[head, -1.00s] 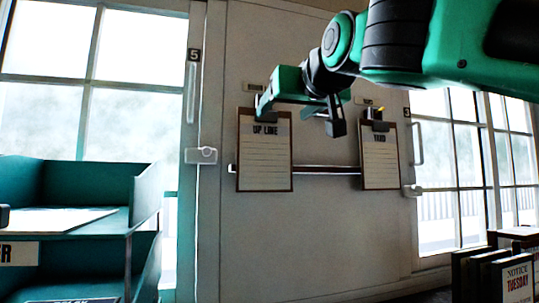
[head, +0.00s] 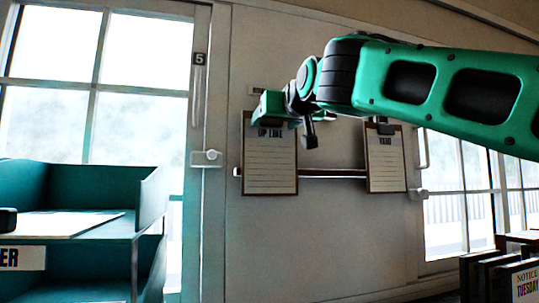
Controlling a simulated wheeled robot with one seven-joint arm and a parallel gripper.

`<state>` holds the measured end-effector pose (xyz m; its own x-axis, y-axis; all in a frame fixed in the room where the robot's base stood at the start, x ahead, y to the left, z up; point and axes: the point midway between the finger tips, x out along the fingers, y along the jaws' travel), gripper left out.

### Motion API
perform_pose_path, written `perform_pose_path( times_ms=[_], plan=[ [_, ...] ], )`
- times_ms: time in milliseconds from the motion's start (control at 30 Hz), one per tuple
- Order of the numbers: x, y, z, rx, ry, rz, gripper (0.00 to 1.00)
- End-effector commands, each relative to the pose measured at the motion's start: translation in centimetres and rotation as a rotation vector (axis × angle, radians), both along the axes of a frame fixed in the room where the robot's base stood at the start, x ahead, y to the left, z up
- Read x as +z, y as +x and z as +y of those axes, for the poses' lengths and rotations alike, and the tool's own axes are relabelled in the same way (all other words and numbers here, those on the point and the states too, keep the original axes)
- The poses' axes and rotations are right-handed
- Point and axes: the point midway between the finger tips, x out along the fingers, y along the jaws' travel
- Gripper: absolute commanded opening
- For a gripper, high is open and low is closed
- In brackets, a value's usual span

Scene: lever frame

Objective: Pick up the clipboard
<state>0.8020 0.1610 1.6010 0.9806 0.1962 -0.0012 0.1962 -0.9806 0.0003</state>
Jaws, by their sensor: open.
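Two clipboards hang on the pale wall panel. The left clipboard (head: 270,165) has a brown board and a lined sheet, and its heading is partly covered. The right clipboard (head: 386,160) has a similar lined sheet with a short heading and a dark clip at its top. My gripper (head: 286,122) is open at the top of the left clipboard, hiding its clip and upper edge. One dark finger hangs just right of that clipboard's top right corner. The other finger is hard to make out, and I cannot tell whether either touches the board.
A horizontal rail (head: 333,173) runs across the wall at the clipboards' level. A teal tray shelf (head: 95,225) with papers stands at the left. Dark upright boards or books and a notice sign (head: 525,285) stand at the lower right. Windows flank the wall.

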Motion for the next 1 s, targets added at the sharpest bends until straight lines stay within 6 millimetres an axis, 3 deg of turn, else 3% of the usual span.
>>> perform_pose_path(
  times_ms=[300, 467, 500, 833, 1000],
  plan=[
    [0.0, 0.4, 0.1, 0.0, 0.0, 0.0, 0.7],
    [0.0, 0.4, 0.1, 0.0, 0.0, 0.0, 0.32],
    [0.0, 0.4, 0.1, 0.0, 0.0, 0.0, 0.28],
    [0.3, 0.2, 0.1, 0.001, 0.001, -0.002, 0.28],
    [1.8, -1.4, -0.1, 0.002, 0.003, -0.004, 0.28]
  ],
)
